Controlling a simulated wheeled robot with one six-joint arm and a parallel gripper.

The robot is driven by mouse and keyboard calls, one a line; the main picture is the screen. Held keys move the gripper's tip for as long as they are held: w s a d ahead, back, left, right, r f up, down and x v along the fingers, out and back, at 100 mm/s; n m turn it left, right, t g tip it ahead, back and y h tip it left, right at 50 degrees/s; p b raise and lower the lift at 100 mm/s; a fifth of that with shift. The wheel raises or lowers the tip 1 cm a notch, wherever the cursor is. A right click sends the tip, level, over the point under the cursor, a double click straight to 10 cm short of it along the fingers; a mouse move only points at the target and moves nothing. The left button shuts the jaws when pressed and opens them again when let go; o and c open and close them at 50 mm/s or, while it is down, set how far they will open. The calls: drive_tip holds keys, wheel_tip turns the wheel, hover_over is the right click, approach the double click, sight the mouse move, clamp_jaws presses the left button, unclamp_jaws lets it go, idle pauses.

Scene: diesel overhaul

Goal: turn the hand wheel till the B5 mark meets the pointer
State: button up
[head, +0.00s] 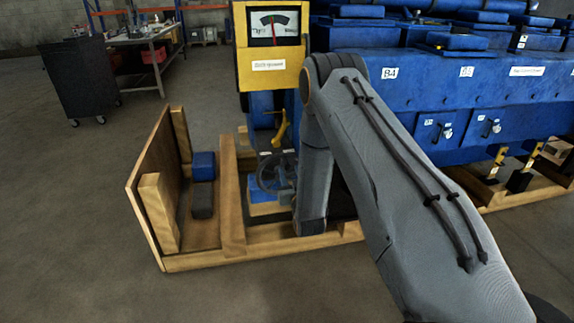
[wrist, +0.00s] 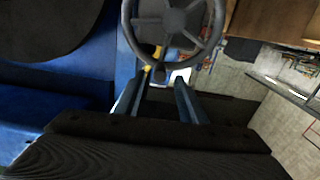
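The dark hand wheel (head: 270,173) stands low at the front of the blue engine, left of my arm in the head view. In the wrist view the hand wheel (wrist: 176,19) fills the top middle, with its hub, spokes and lower rim showing. My gripper (wrist: 158,98) is open, its two blue-grey fingers apart and pointing toward the lower rim. I see nothing held between them. I cannot tell whether a finger touches the rim. No B5 mark or pointer at the wheel can be made out.
A yellow gauge box (head: 270,72) with a dial stands above the wheel. A yellow lever (head: 280,129) is just over it. The wooden pallet (head: 232,205) surrounds the wheel, with blue and dark blocks at left. A B4 label (head: 389,73) is on the engine.

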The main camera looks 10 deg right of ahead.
sight(288, 167)
drive_tip(key=shift+w, duration=3.05)
drive_tip(key=shift+d, duration=0.1)
clamp_jaws()
